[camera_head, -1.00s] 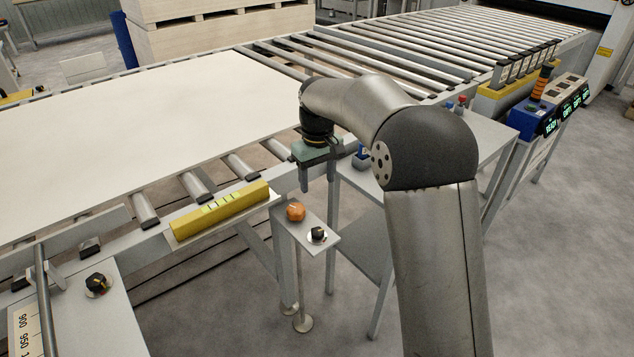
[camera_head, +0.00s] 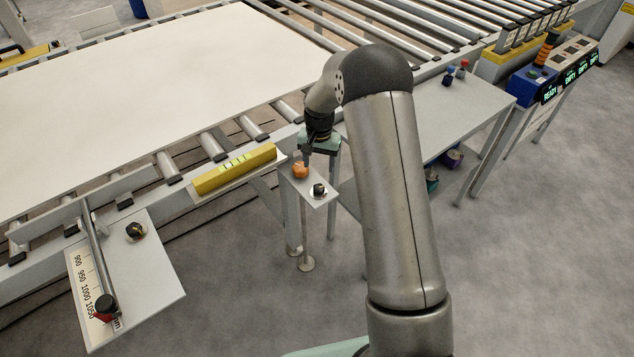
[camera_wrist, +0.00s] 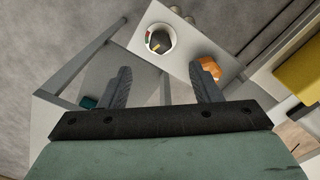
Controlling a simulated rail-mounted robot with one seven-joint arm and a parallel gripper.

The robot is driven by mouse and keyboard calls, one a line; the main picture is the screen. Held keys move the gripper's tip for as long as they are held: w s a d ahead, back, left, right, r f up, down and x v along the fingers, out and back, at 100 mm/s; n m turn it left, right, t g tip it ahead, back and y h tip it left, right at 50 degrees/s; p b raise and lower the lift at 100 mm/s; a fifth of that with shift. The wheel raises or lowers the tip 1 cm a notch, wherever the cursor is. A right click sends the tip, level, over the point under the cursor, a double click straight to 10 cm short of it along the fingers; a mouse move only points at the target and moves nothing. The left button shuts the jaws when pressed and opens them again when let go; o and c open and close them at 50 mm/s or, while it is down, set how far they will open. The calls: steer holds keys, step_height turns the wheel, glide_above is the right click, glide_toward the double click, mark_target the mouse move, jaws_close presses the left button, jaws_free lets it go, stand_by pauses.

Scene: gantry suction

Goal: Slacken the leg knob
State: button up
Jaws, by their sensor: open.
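A small grey plate (camera_head: 318,199) stands out by the conveyor's leg. It carries an orange faceted knob (camera_head: 300,171) and a black knob on a white dial (camera_head: 319,190). The frames do not label which is the leg knob. My gripper (camera_head: 308,158) is close behind the orange knob; whether they touch is unclear. In the wrist view my gripper (camera_wrist: 163,80) is open, with nothing between its fingers. There the orange knob (camera_wrist: 209,67) shows beside the right fingertip, partly hidden by it. The black knob (camera_wrist: 159,41) lies beyond the fingertips, a little left of centre.
A yellow spirit level (camera_head: 235,171) lies on a ledge left of the plate. A grey side table (camera_head: 445,120) stands to the right, and a panel with another black knob (camera_head: 136,231) to the left. A white board (camera_head: 130,95) covers the rollers. Floor in front is clear.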

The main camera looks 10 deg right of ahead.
mark_target(319, 187)
step_height(319, 187, down, 10)
steer(key=shift+f+p, duration=0.1)
steer(key=shift+p, duration=0.55)
steer(key=c, duration=1)
